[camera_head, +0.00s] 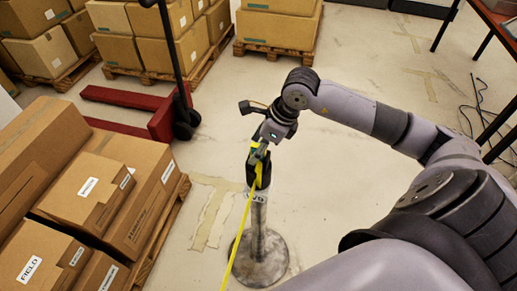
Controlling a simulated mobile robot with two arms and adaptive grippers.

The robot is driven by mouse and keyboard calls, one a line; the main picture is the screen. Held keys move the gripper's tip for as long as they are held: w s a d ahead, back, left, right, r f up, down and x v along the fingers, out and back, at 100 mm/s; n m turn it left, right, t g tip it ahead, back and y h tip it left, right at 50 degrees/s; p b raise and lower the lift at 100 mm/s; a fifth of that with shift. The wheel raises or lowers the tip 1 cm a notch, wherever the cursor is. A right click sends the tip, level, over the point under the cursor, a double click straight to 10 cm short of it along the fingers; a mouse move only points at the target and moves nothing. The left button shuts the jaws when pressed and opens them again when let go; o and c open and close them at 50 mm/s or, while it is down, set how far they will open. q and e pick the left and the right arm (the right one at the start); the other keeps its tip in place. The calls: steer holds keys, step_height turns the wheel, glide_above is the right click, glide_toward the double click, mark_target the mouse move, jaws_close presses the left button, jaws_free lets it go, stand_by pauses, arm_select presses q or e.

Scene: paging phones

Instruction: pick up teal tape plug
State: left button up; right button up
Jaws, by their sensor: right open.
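My right gripper (260,152) is at the top of a barrier post, pointing down, with its fingers close around or beside the dark post head (250,172). The grey post (259,225) stands upright on a round metal base (262,268). A yellow tape (239,238) runs from the post head down to the bottom edge of the picture. I cannot make out a teal plug; the gripper covers much of the post top. I cannot tell whether the fingers touch anything. My left gripper is not in view.
Cardboard boxes (92,190) on a pallet fill the left. A red pallet jack (130,108) stands behind them. More boxed pallets (277,28) are at the back. A table (492,22) and loose cables (478,103) are at the right. Floor around the post is mostly clear.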

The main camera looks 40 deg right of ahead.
steer(key=shift+f, duration=0.1)
jaws_close()
stand_by(0.7)
